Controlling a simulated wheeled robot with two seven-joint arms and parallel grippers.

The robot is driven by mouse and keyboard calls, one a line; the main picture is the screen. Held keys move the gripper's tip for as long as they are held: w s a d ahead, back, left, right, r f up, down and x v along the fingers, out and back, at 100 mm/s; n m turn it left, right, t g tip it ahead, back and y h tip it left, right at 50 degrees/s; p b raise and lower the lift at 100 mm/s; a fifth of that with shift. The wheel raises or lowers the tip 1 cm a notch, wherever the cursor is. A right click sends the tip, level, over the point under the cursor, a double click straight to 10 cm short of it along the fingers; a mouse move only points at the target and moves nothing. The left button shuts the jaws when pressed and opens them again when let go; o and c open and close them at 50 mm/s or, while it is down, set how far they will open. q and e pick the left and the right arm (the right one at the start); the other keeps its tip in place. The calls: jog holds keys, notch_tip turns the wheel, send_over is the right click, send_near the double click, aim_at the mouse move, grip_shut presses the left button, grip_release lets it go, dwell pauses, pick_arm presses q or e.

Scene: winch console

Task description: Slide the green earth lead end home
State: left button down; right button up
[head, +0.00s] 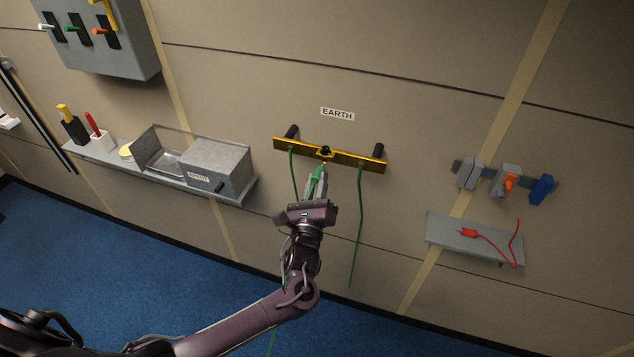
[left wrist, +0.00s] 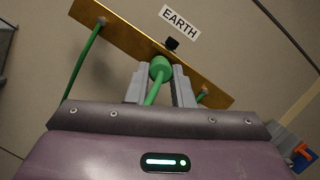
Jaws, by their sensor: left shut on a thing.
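The brass earth bar (head: 345,156) is fixed to the wall under the EARTH label (head: 337,114). A dark terminal (head: 325,151) sits at its middle and shows in the left wrist view (left wrist: 172,43). My left gripper (head: 317,182) is shut on the green earth lead end (head: 319,175), just below that terminal. In the left wrist view the green end (left wrist: 160,68) sits between the two grey fingers, pointing at the bar. Its tip is close to the terminal; I cannot tell whether they touch. My right gripper is not in view.
Two other green leads hang from the bar, left (head: 294,172) and right (head: 359,215) of my gripper. A shelf (head: 130,170) with a grey box (head: 218,168) is at left. A small shelf (head: 450,237) with a red lead (head: 468,233) is at right.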

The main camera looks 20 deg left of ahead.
pick_arm(q)
jog(key=shift+w+b, duration=0.6)
jog(key=shift+w, duration=0.9)
jog(key=c, duration=1.2)
grip_release()
jog(key=shift+s+d, duration=0.1)
jog(key=shift+s+f, duration=0.15)
jog(key=shift+s, duration=0.1)
jog(key=b+v, duration=0.2)
jog(key=v, duration=0.5)
jog(key=shift+s, duration=0.1)
